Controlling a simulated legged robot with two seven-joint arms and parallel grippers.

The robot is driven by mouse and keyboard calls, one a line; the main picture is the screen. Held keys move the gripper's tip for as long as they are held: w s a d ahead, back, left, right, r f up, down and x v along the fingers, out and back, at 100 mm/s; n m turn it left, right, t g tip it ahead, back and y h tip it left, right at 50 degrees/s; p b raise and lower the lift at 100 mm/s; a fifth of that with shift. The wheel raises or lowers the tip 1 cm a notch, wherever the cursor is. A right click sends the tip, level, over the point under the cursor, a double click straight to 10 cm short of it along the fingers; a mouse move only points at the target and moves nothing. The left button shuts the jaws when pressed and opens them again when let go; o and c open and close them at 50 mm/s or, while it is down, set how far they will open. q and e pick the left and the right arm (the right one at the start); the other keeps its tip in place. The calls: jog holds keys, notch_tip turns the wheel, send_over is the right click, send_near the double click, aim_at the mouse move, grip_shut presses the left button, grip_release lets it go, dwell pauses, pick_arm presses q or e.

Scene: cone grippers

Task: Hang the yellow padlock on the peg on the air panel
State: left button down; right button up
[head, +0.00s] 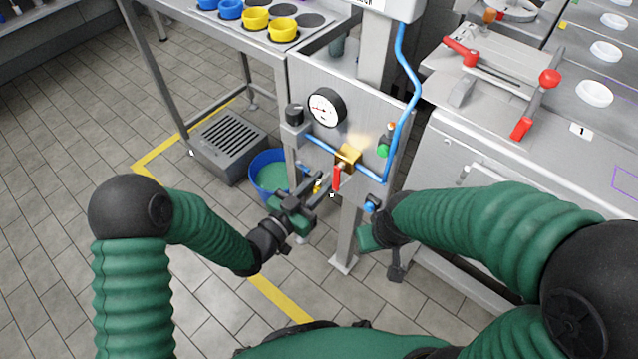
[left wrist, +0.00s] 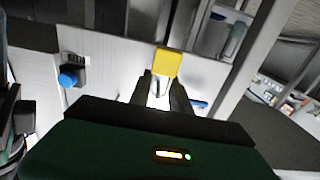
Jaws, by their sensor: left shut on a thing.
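My left gripper (head: 322,186) is in front of the lower part of the grey air panel (head: 360,108). It is shut on the small yellow padlock (head: 318,186), which is mostly hidden by the fingers in the head view. In the left wrist view the yellow padlock (left wrist: 167,62) shows at the fingertips (left wrist: 165,85), with the pale panel face behind it. I cannot make out the peg clearly in either view. My right gripper (head: 385,245) hangs low to the right of the panel post, and its fingers are too unclear to read.
The panel carries a gauge (head: 326,107), a brass valve with a red handle (head: 337,177), and blue hose (head: 411,80). A blue-capped black fitting (left wrist: 68,78) shows at left in the left wrist view. A blue bucket (head: 256,160) and a grey floor box (head: 226,145) stand to the left.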

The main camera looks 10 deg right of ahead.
pick_arm(q)
jog(key=c, duration=1.1)
grip_release()
